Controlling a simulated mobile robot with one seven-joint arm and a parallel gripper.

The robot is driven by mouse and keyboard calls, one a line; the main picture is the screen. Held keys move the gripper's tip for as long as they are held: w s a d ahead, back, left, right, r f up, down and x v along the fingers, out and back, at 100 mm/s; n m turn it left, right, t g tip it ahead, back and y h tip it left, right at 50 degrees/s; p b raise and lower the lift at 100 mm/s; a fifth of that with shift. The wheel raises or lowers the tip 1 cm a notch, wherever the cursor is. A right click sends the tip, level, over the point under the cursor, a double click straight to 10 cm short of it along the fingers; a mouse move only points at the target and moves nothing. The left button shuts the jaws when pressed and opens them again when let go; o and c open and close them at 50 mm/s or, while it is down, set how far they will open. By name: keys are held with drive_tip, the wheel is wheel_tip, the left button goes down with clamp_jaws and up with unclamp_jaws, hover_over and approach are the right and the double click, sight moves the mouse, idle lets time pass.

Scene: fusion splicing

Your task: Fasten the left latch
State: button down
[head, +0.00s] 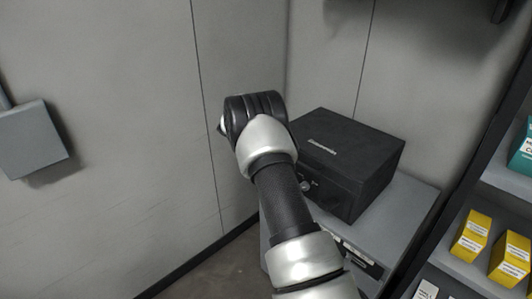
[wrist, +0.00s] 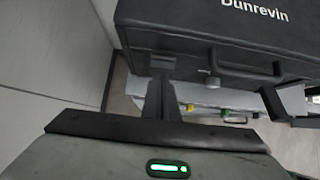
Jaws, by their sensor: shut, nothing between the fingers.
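A black case (head: 345,160) with a light label on its lid stands on a grey cabinet. The case also shows close up in the wrist view (wrist: 215,35), with a carry handle (wrist: 250,72) and a small grey fitting (wrist: 211,82) on its front. My gripper (wrist: 161,80) is shut and empty, its dark fingertips in front of the case's left front. A dark piece (wrist: 162,61) at the left of the case front, just beyond the fingertips, looks like the left latch. I cannot tell whether it is fastened or touched. In the head view my arm hides part of the case front.
The grey cabinet (head: 408,205) supports the case. A shelf with yellow boxes (head: 472,236) stands at the right. A grey wall box (head: 32,138) hangs at the left. Plain walls close off the corner, with open floor left of the cabinet.

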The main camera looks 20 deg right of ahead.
idle(0.3)
drive_tip(key=shift+r+p, duration=0.45)
drive_tip(key=shift+r, duration=0.3)
drive_tip(key=d+r+v, duration=0.1)
drive_tip(key=v, duration=1)
drive_tip(key=shift+r, duration=0.15)
drive_tip(key=shift+w+a, duration=0.1)
drive_tip(key=shift+w, duration=0.05)
